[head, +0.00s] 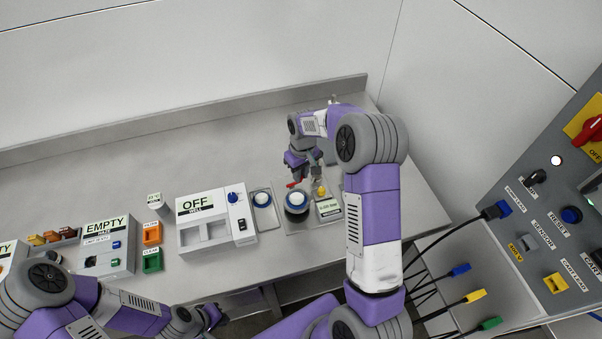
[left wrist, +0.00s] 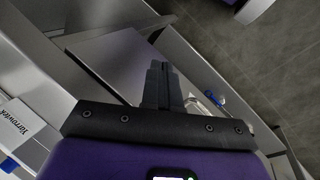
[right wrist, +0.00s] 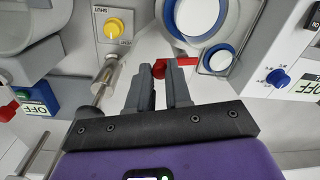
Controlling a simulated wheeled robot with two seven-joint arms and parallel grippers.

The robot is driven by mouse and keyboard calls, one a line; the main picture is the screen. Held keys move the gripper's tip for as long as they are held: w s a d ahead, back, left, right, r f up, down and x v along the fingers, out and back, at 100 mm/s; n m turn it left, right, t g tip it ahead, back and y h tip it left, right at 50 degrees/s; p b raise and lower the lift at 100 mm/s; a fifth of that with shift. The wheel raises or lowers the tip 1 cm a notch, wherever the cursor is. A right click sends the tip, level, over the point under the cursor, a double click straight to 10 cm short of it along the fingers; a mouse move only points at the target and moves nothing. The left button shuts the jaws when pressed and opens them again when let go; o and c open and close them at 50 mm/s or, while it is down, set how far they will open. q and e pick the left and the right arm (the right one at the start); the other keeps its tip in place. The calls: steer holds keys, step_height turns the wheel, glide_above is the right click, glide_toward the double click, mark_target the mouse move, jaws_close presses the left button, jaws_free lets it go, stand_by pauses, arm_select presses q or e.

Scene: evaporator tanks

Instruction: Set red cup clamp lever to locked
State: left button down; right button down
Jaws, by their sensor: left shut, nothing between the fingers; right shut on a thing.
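The red clamp lever (head: 292,184) shows as a small red piece beside a round blue-ringed cup (head: 297,199) on the bench. In the right wrist view the red lever (right wrist: 166,70) is at the fingertips of my right gripper (right wrist: 170,66), just below the large blue-ringed white disc (right wrist: 196,18). My right gripper (head: 305,178) is shut on the lever; the fingers hide part of it. I cannot tell the lever's exact setting. My left gripper (left wrist: 157,75) is shut and empty, away from the lever, low near the bench's front edge.
A yellow knob (right wrist: 113,28) and a metal rod stand beside my right gripper. A white box labelled OFF (head: 215,222) and a smaller blue-ringed disc (head: 262,199) are to the left. A grey control panel (head: 560,215) with cables stands at right. Bare bench lies behind.

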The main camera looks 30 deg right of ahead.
steer(key=shift+w+a+r+n+g+h+p, duration=0.1)
steer(key=shift+w+a+n+p, duration=0.3)
steer(key=shift+n, duration=2.25)
steer(key=shift+w+a+f+n+g+h+p, duration=0.15)
steer(key=shift+w+a+n, duration=0.45)
steer(key=shift+n, duration=2.1)
steer(key=shift+w+a+r+n+g+h+p, duration=0.2)
steer(key=shift+w+n, duration=0.5)
steer(key=shift+n, duration=1.95)
steer(key=c, duration=1.1)
jaws_free()
steer(key=shift+o, duration=0.2)
step_height(320, 180, up, 7)
steer(key=shift+w+r, duration=0.15)
steer(key=shift+r, duration=0.05)
